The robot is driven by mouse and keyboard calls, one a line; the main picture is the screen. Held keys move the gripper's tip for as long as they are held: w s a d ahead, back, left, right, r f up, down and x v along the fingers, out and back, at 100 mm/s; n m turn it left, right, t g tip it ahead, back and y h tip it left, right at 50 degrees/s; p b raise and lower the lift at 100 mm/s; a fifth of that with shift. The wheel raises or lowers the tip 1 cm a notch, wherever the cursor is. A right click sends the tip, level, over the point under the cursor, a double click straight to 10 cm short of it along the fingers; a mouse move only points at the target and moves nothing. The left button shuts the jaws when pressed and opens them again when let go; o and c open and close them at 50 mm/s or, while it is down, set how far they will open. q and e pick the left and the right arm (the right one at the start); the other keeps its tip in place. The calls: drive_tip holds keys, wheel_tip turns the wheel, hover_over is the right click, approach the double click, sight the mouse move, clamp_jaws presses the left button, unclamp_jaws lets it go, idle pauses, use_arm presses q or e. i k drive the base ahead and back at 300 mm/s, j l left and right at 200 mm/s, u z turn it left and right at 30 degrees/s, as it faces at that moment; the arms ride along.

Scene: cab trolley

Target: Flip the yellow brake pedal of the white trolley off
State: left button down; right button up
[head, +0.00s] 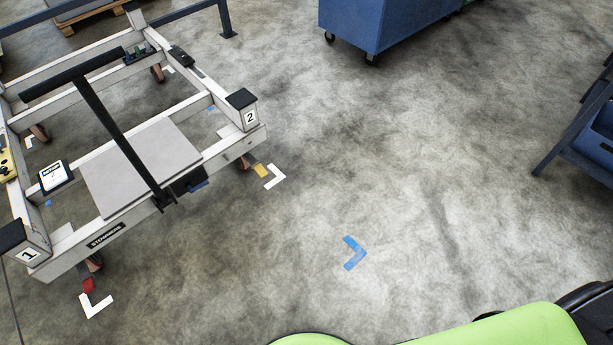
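The white trolley (58,264) stands at the left, an open frame with a black T-shaped handle (112,120) and a grey plate (142,165). Its yellow brake pedal (261,170) sticks out low beside a wheel, under the corner post marked 2 (249,116). The pedal is small in the picture, and I cannot tell whether it is up or down. A red pedal (88,284) shows at the wheel near the post marked 1 (27,252). Neither of my grippers is in view.
White corner marks lie on the floor by the yellow pedal (275,177) and the red pedal (95,306). A blue corner mark (354,253) lies on open floor. A blue wheeled cabinet (375,25) stands at the back, a blue frame (575,135) at the right. The middle floor is clear.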

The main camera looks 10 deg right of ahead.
sight(259, 167)
drive_tip(key=i+j+z, duration=0.1)
drive_tip(key=i+j, duration=0.4)
drive_tip(key=i+j+z, duration=0.1)
drive_tip(key=i+j, duration=0.4)
drive_tip(key=j, duration=0.15)
